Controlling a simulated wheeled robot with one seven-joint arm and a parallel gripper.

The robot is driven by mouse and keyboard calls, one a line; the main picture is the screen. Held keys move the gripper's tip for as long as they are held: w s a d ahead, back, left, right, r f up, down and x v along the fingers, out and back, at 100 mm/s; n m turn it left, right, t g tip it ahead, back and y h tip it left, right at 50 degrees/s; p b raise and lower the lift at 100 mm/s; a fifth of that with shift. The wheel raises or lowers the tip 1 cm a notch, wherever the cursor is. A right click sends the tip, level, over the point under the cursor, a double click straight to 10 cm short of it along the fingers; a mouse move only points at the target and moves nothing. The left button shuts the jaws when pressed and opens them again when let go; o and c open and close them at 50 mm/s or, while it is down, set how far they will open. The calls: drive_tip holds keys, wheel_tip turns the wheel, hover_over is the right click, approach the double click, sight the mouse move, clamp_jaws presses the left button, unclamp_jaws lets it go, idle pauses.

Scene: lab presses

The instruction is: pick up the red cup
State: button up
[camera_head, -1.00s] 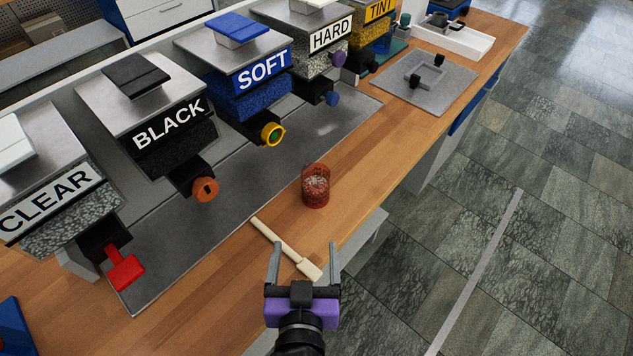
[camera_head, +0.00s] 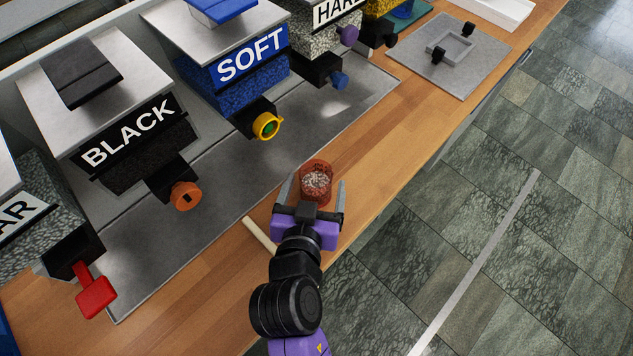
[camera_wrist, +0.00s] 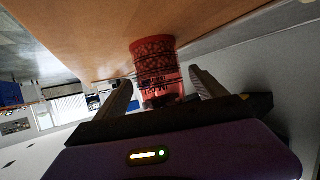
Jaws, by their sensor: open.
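The red cup (camera_head: 316,178) is see-through and filled with pale and reddish bits. It stands on the wooden counter near its front edge. My gripper (camera_head: 314,185) is open, with one finger on each side of the cup. In the wrist view the cup (camera_wrist: 156,66) shows between the two spread fingers of my gripper (camera_wrist: 160,92), with a visible gap at the right finger. Whether the left finger touches the cup I cannot tell.
A pale stick (camera_head: 260,234) lies on the wooden counter (camera_head: 400,130), partly hidden by my arm. A row of presses stands behind, including BLACK (camera_head: 130,135) and SOFT (camera_head: 240,65). A grey plate (camera_head: 455,55) with a square tray lies farther right.

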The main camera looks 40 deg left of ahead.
sight(318, 173)
drive_tip(key=b+x, duration=0.1)
drive_tip(key=x, duration=0.2)
drive_tip(key=shift+w+a+f+b, duration=0.2)
drive_tip(key=shift+w+f+b, duration=0.05)
drive_tip(key=shift+b, duration=0.05)
drive_tip(key=shift+w+a+f, duration=0.1)
drive_tip(key=shift+w+a, duration=0.15)
drive_tip(key=shift+w, duration=0.25)
drive_tip(key=shift+c, duration=0.4)
drive_tip(key=c, duration=1.4)
